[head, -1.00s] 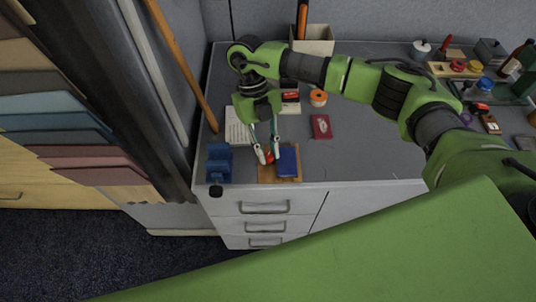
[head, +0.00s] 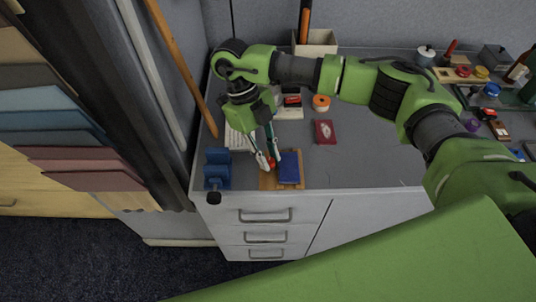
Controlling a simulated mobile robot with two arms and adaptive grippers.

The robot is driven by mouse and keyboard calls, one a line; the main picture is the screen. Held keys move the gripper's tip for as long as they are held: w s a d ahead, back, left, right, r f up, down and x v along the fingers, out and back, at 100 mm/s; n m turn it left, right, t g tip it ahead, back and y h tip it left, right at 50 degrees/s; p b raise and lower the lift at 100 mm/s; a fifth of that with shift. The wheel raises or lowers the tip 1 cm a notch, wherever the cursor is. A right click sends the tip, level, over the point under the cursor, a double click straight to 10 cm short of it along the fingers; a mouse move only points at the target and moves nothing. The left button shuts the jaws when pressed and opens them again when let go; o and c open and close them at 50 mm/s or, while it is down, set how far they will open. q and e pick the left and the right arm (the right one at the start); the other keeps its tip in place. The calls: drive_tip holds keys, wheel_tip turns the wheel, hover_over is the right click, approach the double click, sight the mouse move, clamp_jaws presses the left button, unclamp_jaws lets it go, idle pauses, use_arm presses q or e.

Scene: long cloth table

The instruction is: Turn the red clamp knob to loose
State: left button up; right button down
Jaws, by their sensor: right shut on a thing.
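The red clamp knob (head: 271,161) is a small red spot at the left part of a wooden board (head: 268,182) near the front edge of the table. A blue block or book (head: 289,168) lies on the same board, just right of the knob. My right gripper (head: 269,164) reaches down from above with its fingertips around the red knob and is shut on it. The fingers hide part of the knob, and its turned position cannot be read. My left gripper is not in view.
A blue vise-like object (head: 218,169) stands close left of the board. A dark red card (head: 325,132) and an orange tape roll (head: 321,103) lie behind to the right. Several jars and tools crowd the far right. The table's front middle is clear.

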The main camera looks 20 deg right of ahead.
drive_tip(key=shift+r, duration=0.1)
drive_tip(key=c, duration=1.9)
unclamp_jaws()
drive_tip(key=v, duration=1.2)
drive_tip(key=shift+w, duration=0.1)
